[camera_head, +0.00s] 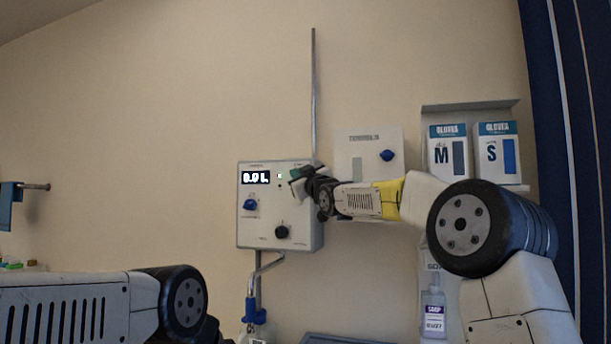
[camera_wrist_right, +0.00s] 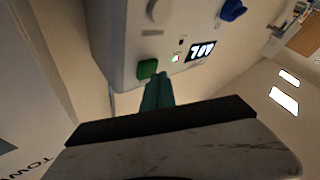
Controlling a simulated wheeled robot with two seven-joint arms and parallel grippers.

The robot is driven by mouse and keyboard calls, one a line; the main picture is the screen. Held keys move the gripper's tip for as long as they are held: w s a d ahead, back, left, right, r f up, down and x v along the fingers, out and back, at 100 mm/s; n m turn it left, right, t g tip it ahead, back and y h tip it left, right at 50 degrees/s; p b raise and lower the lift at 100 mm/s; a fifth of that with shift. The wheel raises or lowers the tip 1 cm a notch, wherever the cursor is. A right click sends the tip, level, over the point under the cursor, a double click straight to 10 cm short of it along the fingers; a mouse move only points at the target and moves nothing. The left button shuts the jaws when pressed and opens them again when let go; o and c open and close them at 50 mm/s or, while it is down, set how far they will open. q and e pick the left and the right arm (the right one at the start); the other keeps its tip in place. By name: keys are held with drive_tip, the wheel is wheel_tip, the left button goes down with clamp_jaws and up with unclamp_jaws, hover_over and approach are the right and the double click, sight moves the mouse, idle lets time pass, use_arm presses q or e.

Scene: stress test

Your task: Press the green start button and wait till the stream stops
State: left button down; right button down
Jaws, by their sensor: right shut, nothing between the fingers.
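The dispenser (camera_head: 262,225) is a pale wall box whose lit display (camera_head: 256,178) seems to read 0.0 L. A small light (camera_head: 279,176) glows beside the display. In the right wrist view the green button (camera_wrist_right: 147,69) is on the box face near an edge; in the head view my right gripper hides it. My right gripper (camera_head: 296,174) is shut and empty, its green fingers (camera_wrist_right: 157,88) pointing at the button from very close. I cannot tell if they touch it. A bent spout (camera_head: 266,268) with a blue end hangs below; no stream shows. My left gripper is out of view.
The box also has a blue knob (camera_head: 250,204) and a black knob (camera_head: 282,232). A towel dispenser (camera_head: 357,160), glove boxes (camera_head: 447,154) and a soap bottle (camera_head: 433,308) are to the right. A container (camera_head: 252,334) stands partly visible below the spout.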

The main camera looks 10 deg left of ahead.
drive_tip(key=shift+w+d, duration=0.1)
drive_tip(key=shift+w, duration=0.4)
idle(0.7)
idle(0.3)
drive_tip(key=shift+s, duration=0.85)
drive_tip(key=s, duration=0.2)
drive_tip(key=s+a, duration=0.1)
drive_tip(key=s, duration=0.2)
drive_tip(key=shift+a, duration=0.15)
idle(0.6)
